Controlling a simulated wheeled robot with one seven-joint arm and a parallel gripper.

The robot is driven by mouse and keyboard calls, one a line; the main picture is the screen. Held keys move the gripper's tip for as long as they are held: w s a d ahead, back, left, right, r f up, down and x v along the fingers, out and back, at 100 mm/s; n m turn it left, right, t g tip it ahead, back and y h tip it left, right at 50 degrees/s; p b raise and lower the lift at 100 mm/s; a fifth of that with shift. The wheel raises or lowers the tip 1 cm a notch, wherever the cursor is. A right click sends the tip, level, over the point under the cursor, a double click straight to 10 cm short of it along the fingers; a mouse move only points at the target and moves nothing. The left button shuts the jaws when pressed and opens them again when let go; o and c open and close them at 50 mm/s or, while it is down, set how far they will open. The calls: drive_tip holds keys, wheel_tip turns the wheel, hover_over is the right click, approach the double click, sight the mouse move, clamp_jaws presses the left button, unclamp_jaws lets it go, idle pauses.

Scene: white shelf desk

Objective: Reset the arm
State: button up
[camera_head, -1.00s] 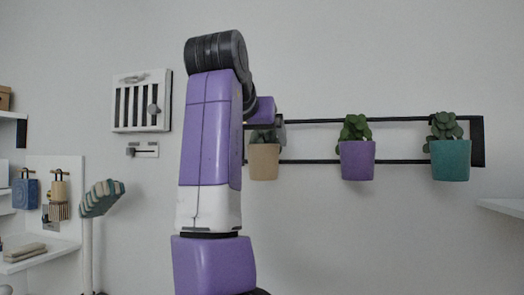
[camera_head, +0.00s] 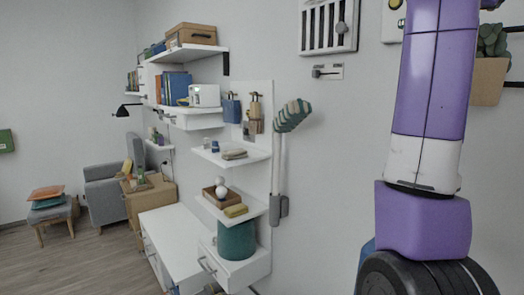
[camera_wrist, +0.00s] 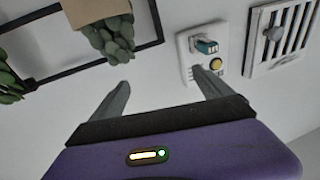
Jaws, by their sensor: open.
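My gripper (camera_wrist: 160,97) shows in the wrist view with its two grey fingers spread apart and nothing between them. Its fingers point toward the white wall. Above the left finger hangs a plant in a tan pot (camera_wrist: 90,10), seen upside down. Near the right finger is a white wall panel (camera_wrist: 203,52) with a yellow round button and a teal part. In the head view my purple arm stands upright at the right, and the gripper itself is out of the picture.
A slatted white wall panel (camera_head: 329,26) is left of my arm. White shelves (camera_head: 240,164) hold boxes, bottles and a teal bin (camera_head: 236,240). A grey armchair (camera_head: 104,190) and a stool (camera_head: 52,215) stand further left. The wooden floor (camera_head: 95,255) there is clear.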

drive_tip(key=w+a+f+n+t+y, duration=0.2)
drive_tip(key=a+f+n+t, duration=0.15)
drive_tip(key=f, duration=0.65)
drive_tip(key=w+a+f+n+t+y, duration=0.25)
drive_tip(key=a+f, duration=0.25)
drive_tip(key=f, duration=0.5)
drive_tip(key=s+a+f+n+t+y, duration=0.1)
drive_tip(key=s+a+f+y, duration=0.15)
drive_tip(key=f, duration=0.45)
drive_tip(key=s+a+f+n+t+y, duration=0.1)
drive_tip(key=s+f+n+y, duration=0.1)
drive_tip(key=s+f, duration=0.35)
drive_tip(key=s+a+f+n+y, duration=0.1)
drive_tip(key=s+a+f+y, duration=0.1)
drive_tip(key=f, duration=0.6)
drive_tip(key=s+f+g, duration=0.2)
drive_tip(key=s+f, duration=0.6)
drive_tip(key=s, duration=0.6)
drive_tip(key=s+f+m+g+y, duration=0.1)
drive_tip(key=s+f+g, duration=0.2)
drive_tip(key=s+f, duration=0.6)
drive_tip(key=s+f+g, duration=0.2)
drive_tip(key=s+f, duration=0.7)
drive_tip(key=s, duration=1.1)
drive_tip(key=shift+s+a+g+y, duration=0.2)
drive_tip(key=shift+a+g+y, duration=0.1)
drive_tip(key=shift+a, duration=0.15)
